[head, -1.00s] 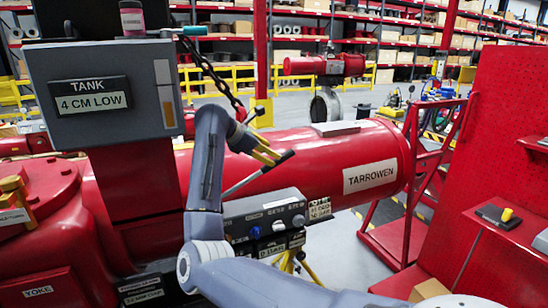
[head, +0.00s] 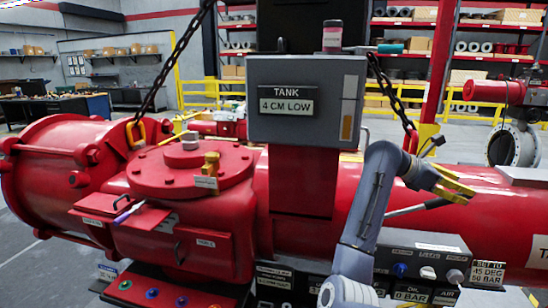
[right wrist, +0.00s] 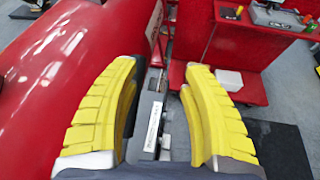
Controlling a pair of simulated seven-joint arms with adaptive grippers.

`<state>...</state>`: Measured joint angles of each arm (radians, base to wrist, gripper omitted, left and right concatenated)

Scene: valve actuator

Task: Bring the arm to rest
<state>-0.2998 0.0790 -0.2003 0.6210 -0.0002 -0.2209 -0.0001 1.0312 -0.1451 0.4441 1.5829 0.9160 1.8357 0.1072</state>
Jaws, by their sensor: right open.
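My right arm (head: 368,215) rises from the bottom of the head view, in front of the red valve actuator. Its right gripper (head: 468,190) has yellow fingers and hangs in front of the red cylinder, above a grey control panel (head: 420,258). In the right wrist view the two yellow fingers (right wrist: 160,105) stand well apart, with nothing held between them. A grey bar with a white label (right wrist: 152,125) shows in the gap, below the fingers; I cannot tell its distance. My left gripper is not in view.
The grey tank box (head: 306,130) reading "4 CM LOW" stands left of my arm. A grey lever (head: 408,210) juts out close below the gripper. Chains (head: 390,90) hang on both sides. A red bench (right wrist: 240,50) stands beyond the fingers in the wrist view.

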